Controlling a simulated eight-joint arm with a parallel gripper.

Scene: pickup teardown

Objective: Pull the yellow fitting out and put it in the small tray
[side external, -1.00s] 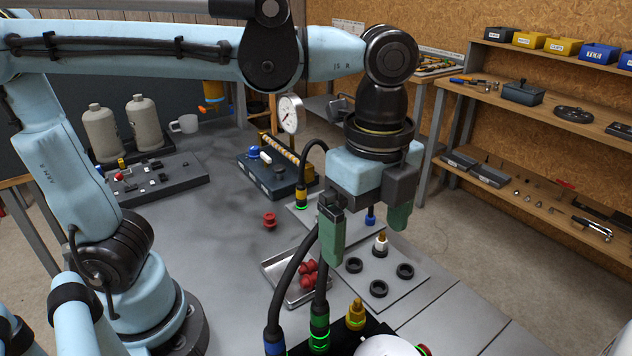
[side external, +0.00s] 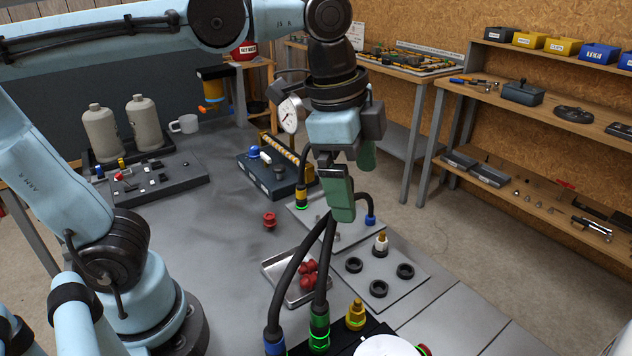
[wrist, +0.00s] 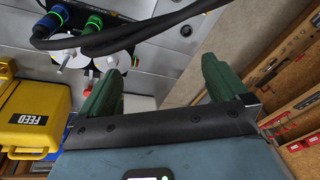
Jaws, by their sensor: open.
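A yellow fitting (side external: 355,314) stands upright on the dark box at the bottom of the side view, right of a green-ringed connector. Another yellow connector (side external: 301,195), on a black cable, sits upright at the left of the back plate. The small metal tray (side external: 268,266) lies mid-table with several red parts in it. My gripper (side external: 356,195) is open and empty, in the air above the plates, apart from both yellow pieces. Its green fingers also show spread in the wrist view (wrist: 161,65). I cannot make out either yellow fitting in the wrist view.
Black cables arch from the blue connector (side external: 273,343) and green connector (side external: 319,330), passing close to my fingers in the picture. A dial gauge (side external: 290,114) stands behind.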

